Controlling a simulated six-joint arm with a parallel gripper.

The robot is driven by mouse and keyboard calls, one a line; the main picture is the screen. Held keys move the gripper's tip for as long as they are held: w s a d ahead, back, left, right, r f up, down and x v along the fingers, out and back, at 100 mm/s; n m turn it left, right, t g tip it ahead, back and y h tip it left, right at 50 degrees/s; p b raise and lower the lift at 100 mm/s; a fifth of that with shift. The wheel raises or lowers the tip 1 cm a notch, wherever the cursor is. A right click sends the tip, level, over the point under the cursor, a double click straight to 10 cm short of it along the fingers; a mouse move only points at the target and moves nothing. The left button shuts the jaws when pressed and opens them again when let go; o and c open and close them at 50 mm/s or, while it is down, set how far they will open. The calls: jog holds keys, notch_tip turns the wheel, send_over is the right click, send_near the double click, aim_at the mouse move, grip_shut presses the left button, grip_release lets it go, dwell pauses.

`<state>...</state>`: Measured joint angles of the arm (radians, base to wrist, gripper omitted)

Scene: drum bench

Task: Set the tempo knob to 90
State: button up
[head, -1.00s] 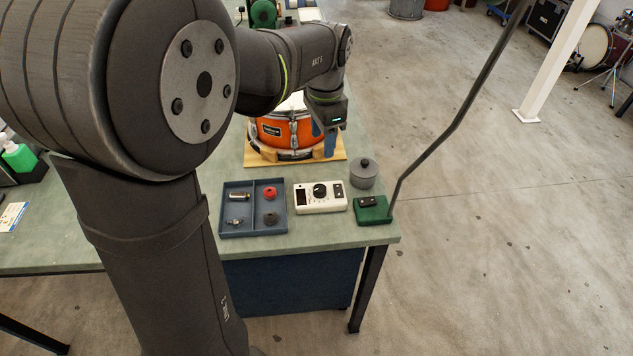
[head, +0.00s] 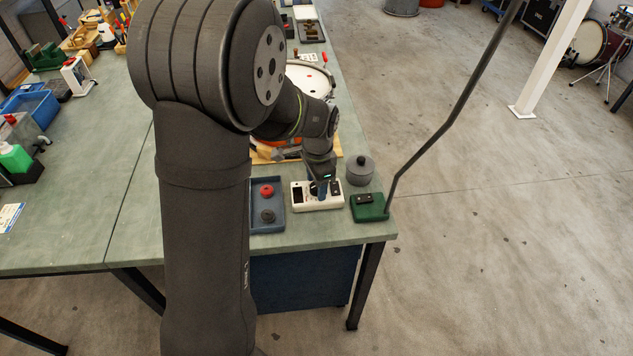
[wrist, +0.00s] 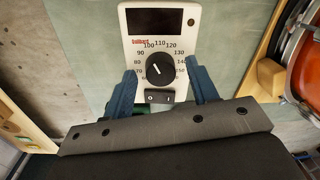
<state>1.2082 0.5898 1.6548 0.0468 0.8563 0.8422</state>
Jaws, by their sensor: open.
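The white tempo box (head: 303,203) lies on the bench near its front right corner. In the wrist view the box (wrist: 139,46) shows a dark display, a number scale and a round black knob (wrist: 160,69). The knob's white line leans to the upper left, roughly towards 90 to 100; the exact value is not clear. A small black rocker switch (wrist: 159,97) sits below the knob. My gripper (head: 322,194) is over the box, pointing down. In the wrist view my open gripper (wrist: 162,74) has one blue finger on each side of the knob, apart from it.
A blue divided tray (head: 267,228) with a red and a dark knob stands left of the box. A grey lidded pot (head: 360,172) and a green block with a rod (head: 370,208) stand close on the right. A drum (wrist: 304,60) is behind.

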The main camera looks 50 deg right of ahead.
jog(key=shift+f, duration=0.1)
jog(key=c, duration=1)
jog(key=shift+o, duration=0.2)
jog(key=shift+d+n, duration=0.1)
jog(key=shift+n, duration=2.6)
jog(key=o, duration=1)
jog(key=shift+c, duration=0.2)
notch_tip(320, 180, up, 18)
jog(key=s, duration=0.1)
jog(key=shift+f, duration=0.25)
jog(key=shift+f, duration=0.1)
jog(key=f, duration=1.1)
jog(key=w+f, duration=0.1)
jog(key=f, duration=0.5)
jog(key=shift+f, duration=0.15)
